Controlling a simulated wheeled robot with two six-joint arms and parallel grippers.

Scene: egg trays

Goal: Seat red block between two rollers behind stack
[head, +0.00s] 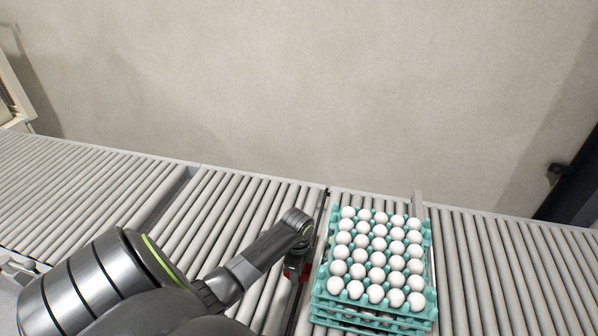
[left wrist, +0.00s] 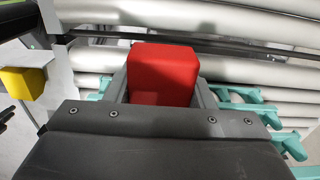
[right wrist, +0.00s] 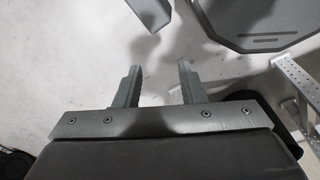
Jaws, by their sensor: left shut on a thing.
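The red block (left wrist: 163,72) is between the fingers of my left gripper (left wrist: 160,88) in the left wrist view, with grey rollers (left wrist: 240,68) beyond it. In the head view my left gripper (head: 295,268) is low beside the left side of the egg stack, and only a sliver of the red block (head: 304,273) shows. The stack of teal trays (head: 375,311) with white eggs stands on the roller conveyor (head: 232,212). Whether the block touches the rollers is hidden. My right gripper (right wrist: 157,85) is open and empty above a pale floor in the right wrist view.
A dark bar (head: 322,215) crosses the conveyor just left of the stack. A yellow block (left wrist: 22,80) shows at the left of the left wrist view, by the conveyor frame. Rollers right of the stack (head: 500,270) are clear. A wall (head: 300,90) stands behind.

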